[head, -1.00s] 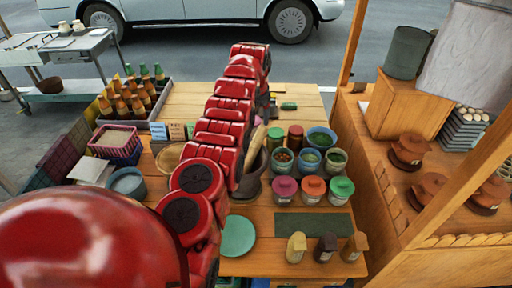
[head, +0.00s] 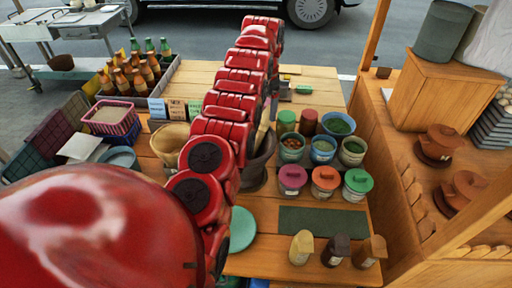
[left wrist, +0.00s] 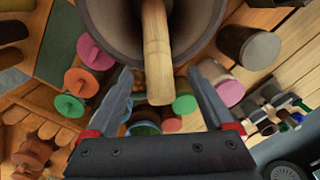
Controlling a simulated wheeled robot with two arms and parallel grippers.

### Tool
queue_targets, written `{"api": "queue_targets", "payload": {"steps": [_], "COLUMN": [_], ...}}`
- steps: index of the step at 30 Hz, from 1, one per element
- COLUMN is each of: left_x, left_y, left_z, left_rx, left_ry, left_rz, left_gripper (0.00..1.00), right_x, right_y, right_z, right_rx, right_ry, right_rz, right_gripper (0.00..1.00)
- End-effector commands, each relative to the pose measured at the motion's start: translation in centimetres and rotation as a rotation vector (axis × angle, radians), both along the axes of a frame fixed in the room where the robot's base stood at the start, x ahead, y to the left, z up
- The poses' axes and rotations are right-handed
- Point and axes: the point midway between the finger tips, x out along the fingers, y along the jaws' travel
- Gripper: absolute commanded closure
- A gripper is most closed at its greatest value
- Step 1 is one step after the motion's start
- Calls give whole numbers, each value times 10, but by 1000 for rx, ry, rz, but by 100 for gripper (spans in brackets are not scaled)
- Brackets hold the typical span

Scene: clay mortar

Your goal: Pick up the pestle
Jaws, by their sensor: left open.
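The pestle (left wrist: 157,50) is a pale wooden rod standing tilted in the dark clay mortar (left wrist: 105,15). In the head view the mortar (head: 257,172) is partly hidden behind my red left arm, and only a sliver of the pestle (head: 263,128) shows beside it. My left gripper (left wrist: 160,82) is open in the left wrist view, with its fingers on either side of the pestle's free end. In the head view the gripper (head: 273,106) is mostly hidden at the far end of the arm.
Lidded jars (head: 325,182) and open spice jars (head: 292,147) stand right of the mortar. A teal plate (head: 243,228) lies in front of it. Bottles (head: 137,72) stand in a crate at the left. The far tabletop (head: 190,78) is mostly clear.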

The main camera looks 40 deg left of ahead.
Motion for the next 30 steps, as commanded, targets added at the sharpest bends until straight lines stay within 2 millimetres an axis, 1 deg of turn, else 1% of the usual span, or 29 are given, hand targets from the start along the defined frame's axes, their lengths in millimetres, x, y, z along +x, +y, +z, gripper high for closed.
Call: {"api": "queue_targets", "payload": {"steps": [1,4,7,11,13,15,18,25,26,30], "left_x": [0,1,2,4,4,4,4,5,5,5], "left_y": [0,0,-2,-3,-3,-3,-3,-3,-2,-2], "left_z": [-5,-8,-18,-26,-32,-43,-53,-55,-55,-55], "left_rx": [1,1,0,0,1,-1,0,1,1,1], "left_ry": [-1,-1,1,-2,-1,1,0,-1,-1,-1], "left_rz": [0,0,-1,0,0,1,0,0,0,0], "left_gripper": [13,13,13,13,13,13,13,13,17,42], "right_x": [0,0,0,0,0,0,0,0,0,0], "right_y": [0,0,0,0,0,0,0,0,0,0], "right_z": [-4,-3,-4,4,8,5,5,5,5,5], "right_rx": [0,0,0,0,0,0,0,0,0,0], "right_ry": [0,0,-1,-1,0,-1,0,0,0,0], "right_rz": [0,0,0,0,0,0,0,0,0,0], "right_gripper": [50,50,50,50,50,50,50,50,50,50]}}
